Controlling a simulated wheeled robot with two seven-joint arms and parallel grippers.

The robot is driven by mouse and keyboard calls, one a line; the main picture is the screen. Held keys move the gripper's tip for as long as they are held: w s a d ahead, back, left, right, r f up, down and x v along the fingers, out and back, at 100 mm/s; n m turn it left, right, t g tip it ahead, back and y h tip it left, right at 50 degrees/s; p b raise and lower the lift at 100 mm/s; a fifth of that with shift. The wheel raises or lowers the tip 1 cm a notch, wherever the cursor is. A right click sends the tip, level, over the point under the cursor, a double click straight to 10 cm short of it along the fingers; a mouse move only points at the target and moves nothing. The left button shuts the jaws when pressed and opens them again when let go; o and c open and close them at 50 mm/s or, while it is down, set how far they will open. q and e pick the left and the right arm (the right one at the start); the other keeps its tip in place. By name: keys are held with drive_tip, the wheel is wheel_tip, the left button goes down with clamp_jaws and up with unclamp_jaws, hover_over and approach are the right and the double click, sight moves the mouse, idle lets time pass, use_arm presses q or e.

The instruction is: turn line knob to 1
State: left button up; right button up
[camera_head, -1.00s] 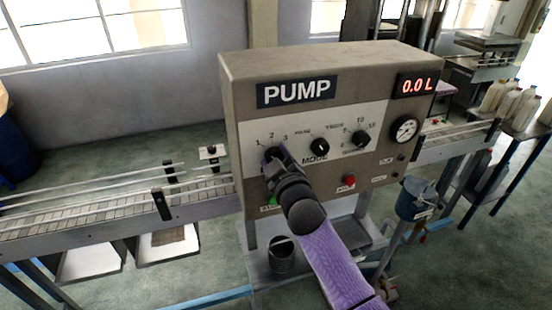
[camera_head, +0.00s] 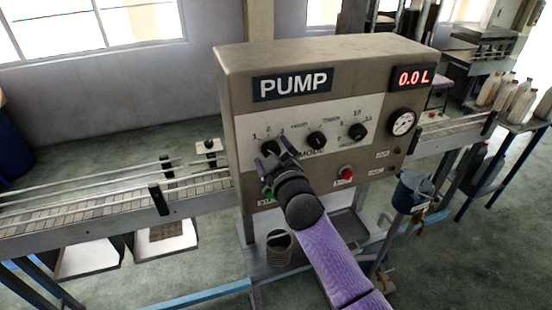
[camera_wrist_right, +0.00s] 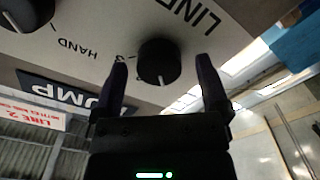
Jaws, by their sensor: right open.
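The line knob (camera_head: 270,147) is the black leftmost knob on the PUMP panel, below the numerals 1, 2 and 3. My right gripper (camera_head: 274,155) is in front of it, open, with its fingers spread. In the right wrist view the black knob (camera_wrist_right: 158,58) stands between the two open fingers of my gripper (camera_wrist_right: 160,66), with a visible gap on each side. Its white mark points to the bottom of that picture; the numeral it meets is hidden. My left gripper is not in view.
The mode knob (camera_head: 317,140) and another black knob (camera_head: 357,131) are to the right. A red button (camera_head: 345,173) is below them. The display (camera_head: 412,79) reads 0.0 L above a round gauge (camera_head: 401,122). A conveyor (camera_head: 110,207) runs left of the pump.

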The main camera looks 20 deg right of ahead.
drive_tip(key=s, duration=0.9)
drive_tip(key=shift+s+d+b, duration=0.15)
drive_tip(key=shift+s+b, duration=0.15)
drive_tip(key=shift+b, duration=0.1)
drive_tip(key=s+f+m+g+b, duration=0.1)
drive_tip(key=s+f+g+b, duration=0.4)
drive_tip(key=f, duration=1.2)
drive_tip(key=s+d+f+m+g+b, duration=0.1)
drive_tip(key=s+f+b, duration=0.2)
drive_tip(key=f+b, duration=0.9)
drive_tip(key=s+f+m+g+b, duration=0.1)
drive_tip(key=s+f+g+b, duration=0.3)
drive_tip(key=f, duration=1.7)
drive_tip(key=s+d+f+m+g+b, duration=0.2)
drive_tip(key=s+f+g+b, duration=0.5)
drive_tip(key=s+f, duration=1.7)
drive_tip(key=s+b, duration=0.3)
drive_tip(key=s, duration=0.1)
drive_tip(key=shift+s+f+m+h, duration=0.15)
drive_tip(key=shift+f+m+h, duration=0.15)
drive_tip(key=shift+f+h, duration=0.1)
